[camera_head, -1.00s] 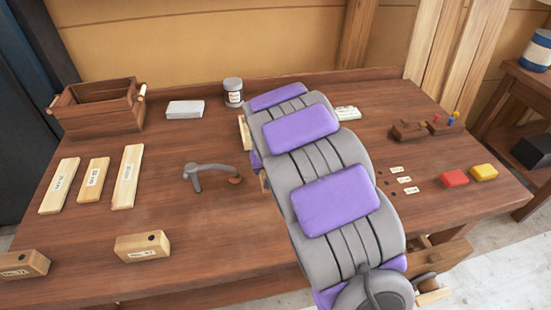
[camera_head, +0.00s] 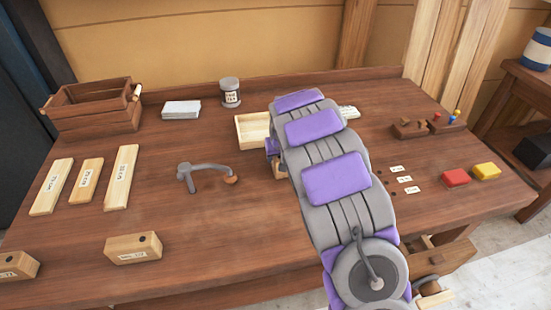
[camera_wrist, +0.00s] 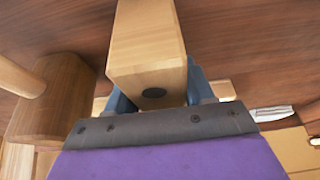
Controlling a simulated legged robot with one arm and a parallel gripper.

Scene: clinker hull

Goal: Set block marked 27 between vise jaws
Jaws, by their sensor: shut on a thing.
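In the wrist view my gripper (camera_wrist: 158,92) is shut on a pale wooden block (camera_wrist: 147,42), with its blue-grey fingers on either side. The block has a dark round spot on its near end; no number shows on the visible faces. In the head view my arm hides most of the gripper and the held block. The wooden vise (camera_head: 446,258) is at the bench's front right edge, partly hidden by my arm; I cannot see the gap between its jaws. Two other labelled blocks lie front left, one (camera_head: 133,248) and another (camera_head: 16,266); their numbers are not clear.
Red (camera_head: 456,177) and yellow (camera_head: 486,171) pieces lie right. The front middle is clear.

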